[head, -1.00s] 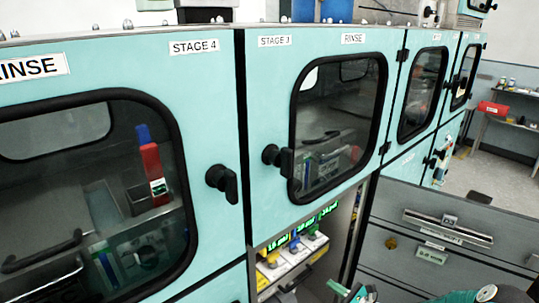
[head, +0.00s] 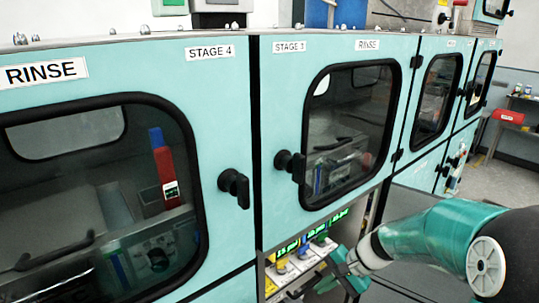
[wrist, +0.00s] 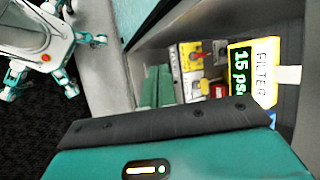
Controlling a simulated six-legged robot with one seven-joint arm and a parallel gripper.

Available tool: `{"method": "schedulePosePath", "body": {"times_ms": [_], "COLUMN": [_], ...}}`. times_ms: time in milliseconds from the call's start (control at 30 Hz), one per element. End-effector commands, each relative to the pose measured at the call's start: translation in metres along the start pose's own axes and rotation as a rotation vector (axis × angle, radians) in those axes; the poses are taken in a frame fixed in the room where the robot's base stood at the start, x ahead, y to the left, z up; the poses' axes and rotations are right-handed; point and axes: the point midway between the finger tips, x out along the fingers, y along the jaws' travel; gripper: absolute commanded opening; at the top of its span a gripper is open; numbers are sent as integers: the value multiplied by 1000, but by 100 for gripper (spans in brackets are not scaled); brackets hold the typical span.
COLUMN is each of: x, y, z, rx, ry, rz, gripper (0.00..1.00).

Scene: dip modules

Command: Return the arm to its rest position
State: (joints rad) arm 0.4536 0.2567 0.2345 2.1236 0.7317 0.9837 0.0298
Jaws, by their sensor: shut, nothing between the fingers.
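My arm reaches in from the right edge of the head view, with teal links and a pale wrist. My gripper (head: 342,272) is low in the head view, in front of the lower recess with the lit gauge readouts (head: 312,232). In the wrist view the two green fingers of my gripper (wrist: 157,87) lie side by side, shut with nothing between them. They point toward the recess, where a yellow filter gauge label (wrist: 253,72) with a green "15 psi" display shows at the right. I cannot tell how close the fingertips are to the panel.
Teal cabinet doors fill the head view: the Stage 4 rinse door (head: 225,120) with its black handle (head: 234,186), and the Stage 3 rinse door (head: 285,110) with its handle (head: 290,166). Both look closed. Open floor (head: 510,175) shows at the far right, past a red box (head: 508,116).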

Motion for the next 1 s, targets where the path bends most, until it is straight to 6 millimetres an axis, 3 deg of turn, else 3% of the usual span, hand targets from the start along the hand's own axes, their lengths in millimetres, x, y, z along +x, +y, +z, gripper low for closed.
{"method": "schedulePosePath", "body": {"times_ms": [200, 600, 800, 1000], "x": [-39, -107, -135, -149], "y": [0, 20, 36, 46], "z": [52, 132, 162, 175], "rx": [-232, -612, -775, -856], "ry": [139, 404, 538, 608], "rz": [155, 365, 430, 459], "gripper": [0, 0, 0, 0]}}
